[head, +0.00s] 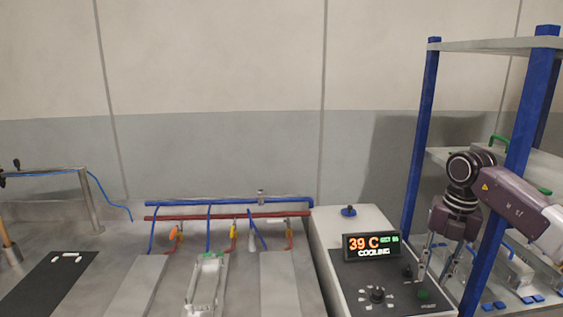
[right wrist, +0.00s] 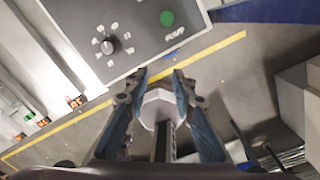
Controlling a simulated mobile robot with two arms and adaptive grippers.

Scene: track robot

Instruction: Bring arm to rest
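My right gripper (head: 435,277) points down beside the right edge of the control unit (head: 388,263). Its two fingers are apart and I see nothing held between them. In the right wrist view the fingers of the right gripper (right wrist: 160,75) are spread below the control panel's edge, with floor behind. A pale faceted part shows between the finger bases; I cannot tell what it is. My left arm and gripper are not in view.
The control unit's display (head: 371,246) reads 39 C, COOLING. The rack's blue post (head: 497,220) stands close to my right arm. On the bench are blue and red pipes (head: 228,217), a white device (head: 207,280) and a black mat (head: 45,285). A yellow floor line (right wrist: 215,48) shows below.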

